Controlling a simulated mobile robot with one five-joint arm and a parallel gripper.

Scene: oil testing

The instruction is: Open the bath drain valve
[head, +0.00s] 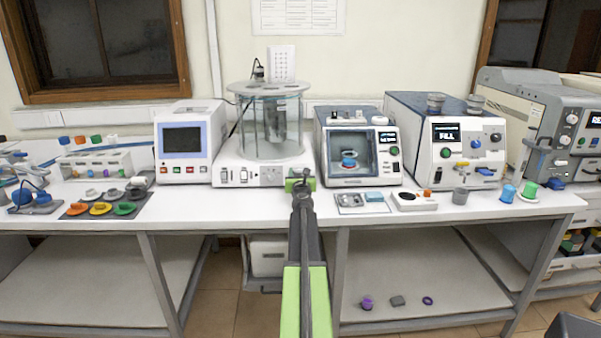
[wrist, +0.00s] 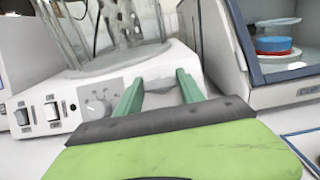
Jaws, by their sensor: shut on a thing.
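The bath is a clear glass vessel (head: 268,125) on a white base (head: 230,160) at the back of the bench. My gripper (head: 300,180) is at the right end of that front, right of the dial. In the wrist view my gripper (wrist: 160,78) has its two green fingers against the base, a little apart, shut on a small part between them. That part, at the drain valve's place, is mostly hidden by the fingers, so its turn cannot be read.
A windowed instrument (head: 325,130) stands close on the right; its edge is near the fingers in the wrist view. A white unit with a dark screen (head: 190,150) stands on the left. Small trays (head: 362,203) lie on the bench front to the right.

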